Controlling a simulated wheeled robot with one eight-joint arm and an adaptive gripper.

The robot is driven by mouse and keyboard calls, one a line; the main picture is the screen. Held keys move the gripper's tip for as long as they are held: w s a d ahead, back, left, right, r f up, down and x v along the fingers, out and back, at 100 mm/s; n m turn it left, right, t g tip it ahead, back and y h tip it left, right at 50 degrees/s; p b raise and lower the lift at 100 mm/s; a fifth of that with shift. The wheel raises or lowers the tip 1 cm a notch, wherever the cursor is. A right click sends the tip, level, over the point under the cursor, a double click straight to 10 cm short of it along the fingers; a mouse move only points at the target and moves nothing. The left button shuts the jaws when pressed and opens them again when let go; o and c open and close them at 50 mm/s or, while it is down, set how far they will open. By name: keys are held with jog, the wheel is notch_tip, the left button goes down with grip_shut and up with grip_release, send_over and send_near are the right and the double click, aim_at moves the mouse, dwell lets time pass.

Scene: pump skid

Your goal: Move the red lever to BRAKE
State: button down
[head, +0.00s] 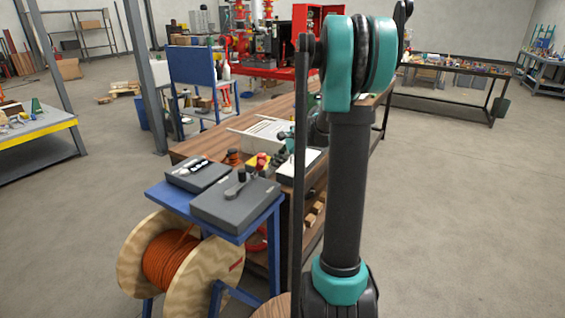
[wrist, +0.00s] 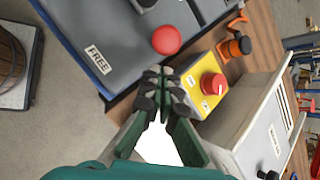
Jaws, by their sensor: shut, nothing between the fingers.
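The red lever's round red knob (wrist: 166,40) shows in the wrist view, above the edge of a grey box (wrist: 95,25) that carries a FREE label (wrist: 98,60). The grey box (head: 232,208) also shows in the head view, on a blue stand, with a dark lever part on top. My gripper (wrist: 165,78) is shut and empty. Its fingertips appear just below the knob in the wrist view, apart from it in the picture; the depth between them is unclear. No BRAKE label is readable. In the head view my arm hides much around the gripper.
A yellow box with a red button (wrist: 213,84) stands right of my fingertips. An orange-and-black item (wrist: 240,46) and a pale grey box (wrist: 250,110) are beyond it. A second dark box (head: 198,173) shares the blue stand. A cable spool (head: 170,262) stands below.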

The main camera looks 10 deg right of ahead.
jog(key=shift+a+r, duration=0.15)
jog(key=shift+a, duration=0.25)
jog(key=shift+a+r, duration=0.1)
jog(key=shift+w+a+r+g, duration=0.1)
jog(key=shift+r+g, duration=0.05)
jog(key=shift+g, duration=0.15)
jog(key=shift+w+a+r+h, duration=0.15)
jog(key=shift+w+h, duration=0.05)
jog(key=shift+h, duration=0.3)
jog(key=w+a+r+g+h, duration=0.2)
jog(key=w+a+g+h, duration=0.1)
jog(key=w+a, duration=0.1)
jog(key=shift+w+a+m+g, duration=0.3)
dwell(0.3)
jog(key=shift+r, duration=0.2)
jog(key=shift+r, duration=0.6)
